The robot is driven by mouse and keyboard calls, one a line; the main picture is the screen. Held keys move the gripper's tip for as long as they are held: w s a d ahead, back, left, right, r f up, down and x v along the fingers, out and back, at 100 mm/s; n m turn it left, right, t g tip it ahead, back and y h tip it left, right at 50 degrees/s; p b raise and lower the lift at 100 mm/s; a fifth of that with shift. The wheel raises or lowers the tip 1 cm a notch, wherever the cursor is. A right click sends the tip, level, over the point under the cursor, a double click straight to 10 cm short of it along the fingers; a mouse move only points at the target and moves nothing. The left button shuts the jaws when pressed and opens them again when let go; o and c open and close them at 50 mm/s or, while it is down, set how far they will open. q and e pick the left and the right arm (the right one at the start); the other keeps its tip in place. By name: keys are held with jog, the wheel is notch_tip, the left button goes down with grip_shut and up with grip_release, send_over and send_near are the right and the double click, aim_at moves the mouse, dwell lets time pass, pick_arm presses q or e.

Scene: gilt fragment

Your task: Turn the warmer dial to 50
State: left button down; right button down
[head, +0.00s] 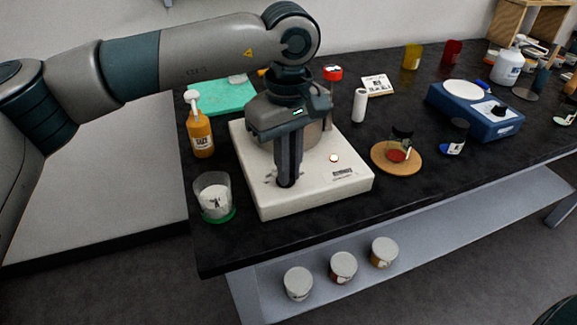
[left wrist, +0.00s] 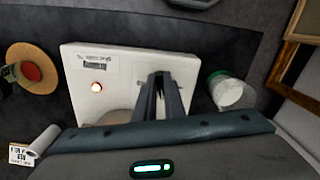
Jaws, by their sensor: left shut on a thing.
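The warmer (head: 315,195) is a white box near the front left of the dark table, with a pot (head: 312,135) on top, partly hidden by my arm. A small round light glows on it, and it also shows in the left wrist view (left wrist: 85,65). My left gripper (head: 288,182) points down at the left part of the warmer's front, its fingers close together. It is shut on the dial, which the fingers hide; marks show beside them. The dial's reading cannot be made out. In the left wrist view the fingers (left wrist: 160,85) reach the same spot. My right gripper is not in view.
A glass jar with white contents (head: 215,198) stands just left of the warmer. An orange pump bottle (head: 198,130) is behind it. A cork disc (head: 377,163) bears a small jar at right. A blue device (head: 475,115) stands further right. Several lidded jars sit on the lower shelf (head: 410,255).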

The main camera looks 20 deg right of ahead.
pick_arm(q)
jog(key=c, duration=1.8)
grip_release()
jog(key=shift+c, duration=0.2)
jog(key=shift+r, duration=0.1)
notch_tip(320, 180, up, 17)
jog(key=shift+r, duration=0.15)
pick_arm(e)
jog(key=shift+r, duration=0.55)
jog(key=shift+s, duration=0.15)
